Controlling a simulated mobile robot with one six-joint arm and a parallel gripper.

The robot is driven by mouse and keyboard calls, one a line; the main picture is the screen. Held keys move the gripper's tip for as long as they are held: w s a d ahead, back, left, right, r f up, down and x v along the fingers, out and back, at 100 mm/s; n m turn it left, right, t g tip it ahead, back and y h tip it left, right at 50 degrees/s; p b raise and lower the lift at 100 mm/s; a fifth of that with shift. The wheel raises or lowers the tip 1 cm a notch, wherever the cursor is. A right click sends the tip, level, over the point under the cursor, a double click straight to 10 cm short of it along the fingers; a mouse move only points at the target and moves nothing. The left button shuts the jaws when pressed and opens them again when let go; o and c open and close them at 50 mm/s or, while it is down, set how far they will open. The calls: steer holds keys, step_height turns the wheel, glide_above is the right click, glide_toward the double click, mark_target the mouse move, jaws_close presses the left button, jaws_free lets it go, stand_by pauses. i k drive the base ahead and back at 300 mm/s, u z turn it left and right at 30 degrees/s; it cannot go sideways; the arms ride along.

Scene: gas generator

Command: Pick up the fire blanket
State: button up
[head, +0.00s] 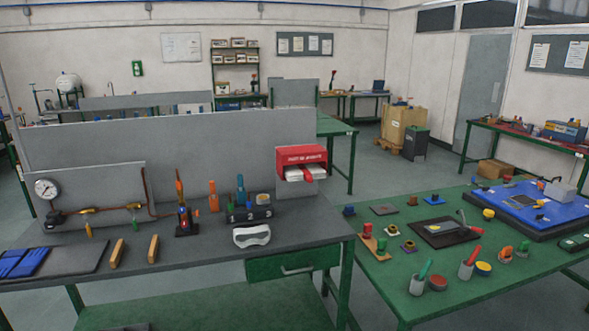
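The fire blanket holder is a red box (301,157) with white lettering, mounted at the right end of the grey upright panel behind the dark bench. The white folded fire blanket (296,174) shows below the red box, with a red tab (308,175) hanging at its front. The inside of the box is hidden. My gripper is not in the head view.
A green table (400,262) with many small items stands at right. Floor shows between the tables.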

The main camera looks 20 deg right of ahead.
mark_target(309, 172)
steer(key=u, duration=0.2)
steer(key=i, duration=1.1)
steer(key=u, duration=0.3)
